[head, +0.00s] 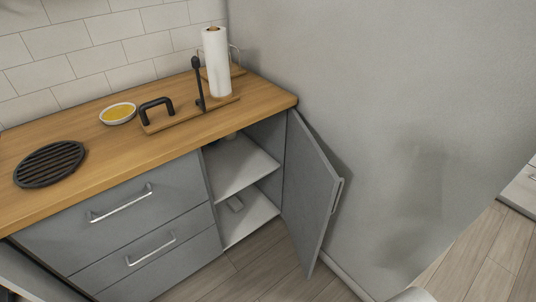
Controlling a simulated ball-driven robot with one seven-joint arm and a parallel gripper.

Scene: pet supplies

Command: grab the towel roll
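The towel roll (216,62) is a tall white paper roll standing upright on a wooden-based holder at the back right of the wooden countertop. A brown core end shows at its top, and a thin wire loop shows beside it. A dark tap-like post stands just in front and to its left, close to its lower part. My gripper is not in view.
The countertop (90,160) holds a black round grate (50,163), a yellow-filled bowl (118,113) and a wooden board (166,122) with a black handle (156,105). Below, an open cabinet door (312,195) swings out near the grey wall. Wood floor is open at bottom right.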

